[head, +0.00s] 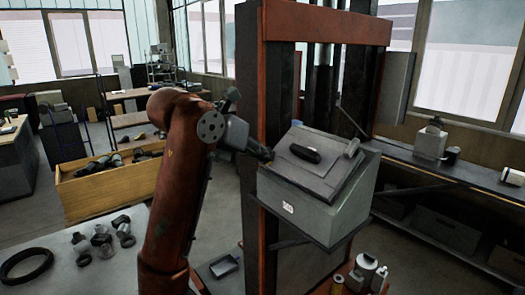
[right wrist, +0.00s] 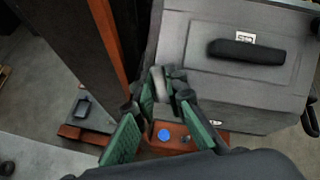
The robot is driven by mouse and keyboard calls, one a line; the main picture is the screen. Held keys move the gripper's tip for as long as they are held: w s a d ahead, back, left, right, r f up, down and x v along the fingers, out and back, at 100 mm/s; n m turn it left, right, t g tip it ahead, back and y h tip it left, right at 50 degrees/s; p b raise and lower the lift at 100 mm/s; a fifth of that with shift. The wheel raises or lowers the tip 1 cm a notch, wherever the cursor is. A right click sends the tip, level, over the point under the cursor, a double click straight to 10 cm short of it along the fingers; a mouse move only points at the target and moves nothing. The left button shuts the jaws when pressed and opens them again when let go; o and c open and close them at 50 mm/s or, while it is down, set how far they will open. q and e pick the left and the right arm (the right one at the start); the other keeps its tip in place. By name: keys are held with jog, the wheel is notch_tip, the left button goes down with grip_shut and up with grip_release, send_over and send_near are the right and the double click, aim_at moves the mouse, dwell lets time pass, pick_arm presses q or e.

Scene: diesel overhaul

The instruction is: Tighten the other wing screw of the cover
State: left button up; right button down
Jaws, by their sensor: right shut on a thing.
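The grey sloped cover (head: 316,170) with a black handle (head: 305,153) sits on a grey box (head: 300,215) on the red frame. A light grey wing screw (head: 350,148) stands at the cover's right edge. My right gripper (head: 266,154) is at the cover's left edge. In the right wrist view, the green-padded fingers close at their tips (right wrist: 163,88) on a small grey piece, the other wing screw (right wrist: 159,84), beside the cover (right wrist: 200,65). The fingers hide much of this screw, so its turn angle is unclear. My left gripper is not in view.
A red upright (head: 250,110) of the frame stands just left of the box. A wooden crate (head: 85,195) and a table with metal parts (head: 103,240) are at left. A shelf (head: 460,180) runs along the right.

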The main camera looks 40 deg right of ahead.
jog(key=shift+r+m+g+p, duration=0.1)
jog(key=shift+m+g+p, duration=0.25)
jog(key=shift+m, duration=0.55)
jog(key=shift+m+g+p, duration=0.35)
jog(key=shift+m+p, duration=0.3)
jog(key=shift+m, duration=0.45)
jog(key=c, duration=2.4)
grip_release()
jog(key=shift+m+g+p, duration=0.3)
jog(key=shift+m, duration=0.3)
jog(key=shift+o, duration=0.7)
jog(key=o, duration=0.4)
jog(key=shift+o, duration=0.2)
